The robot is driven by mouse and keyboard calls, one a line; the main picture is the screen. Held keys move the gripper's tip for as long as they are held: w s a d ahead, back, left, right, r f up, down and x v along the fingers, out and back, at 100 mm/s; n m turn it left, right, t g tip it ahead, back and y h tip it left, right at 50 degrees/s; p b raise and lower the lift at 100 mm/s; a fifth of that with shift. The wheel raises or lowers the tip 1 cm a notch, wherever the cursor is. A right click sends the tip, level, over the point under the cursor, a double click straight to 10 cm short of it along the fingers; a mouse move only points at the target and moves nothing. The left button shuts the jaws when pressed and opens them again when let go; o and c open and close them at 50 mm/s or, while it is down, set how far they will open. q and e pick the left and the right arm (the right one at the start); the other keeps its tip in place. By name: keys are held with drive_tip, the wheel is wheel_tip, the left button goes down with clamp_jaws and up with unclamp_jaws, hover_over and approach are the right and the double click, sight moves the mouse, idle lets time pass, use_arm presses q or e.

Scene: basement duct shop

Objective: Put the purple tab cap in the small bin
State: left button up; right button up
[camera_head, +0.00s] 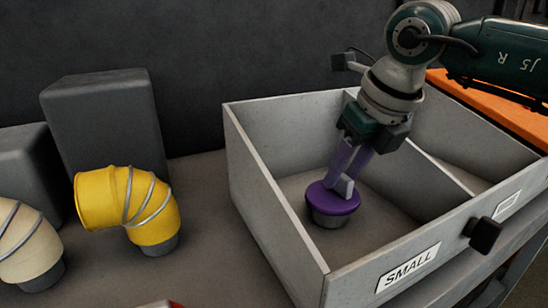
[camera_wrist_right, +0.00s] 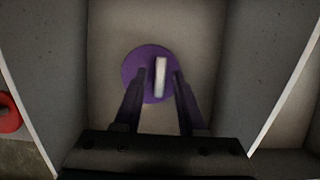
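The purple tab cap (camera_head: 322,200) is a purple disc with a pale upright tab and a grey lower part. It is inside the left compartment of the grey bin, the one labelled SMALL (camera_head: 409,267), and appears to rest on its floor. In the wrist view the cap (camera_wrist_right: 135,72) lies between the compartment walls. My right gripper (camera_head: 343,178) reaches down into this compartment, right over the cap. In the wrist view its fingers (camera_wrist_right: 160,74) are apart, one on each side of the tab, with gaps showing. My left gripper is not in view.
A divider (camera_head: 440,168) separates the small bin from a second compartment on the right. A yellow elbow duct (camera_head: 153,210), a cream elbow (camera_head: 25,245) and grey blocks (camera_head: 105,120) stand at left. A red object (camera_wrist_right: 8,112) lies outside the bin. A black knob (camera_head: 484,236) sticks out in front.

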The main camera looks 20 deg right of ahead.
drive_tip(key=shift+o, duration=0.2)
drive_tip(key=shift+r, duration=0.3)
drive_tip(key=v, duration=1.1)
drive_tip(key=shift+r, duration=0.35)
drive_tip(key=shift+s, duration=0.1)
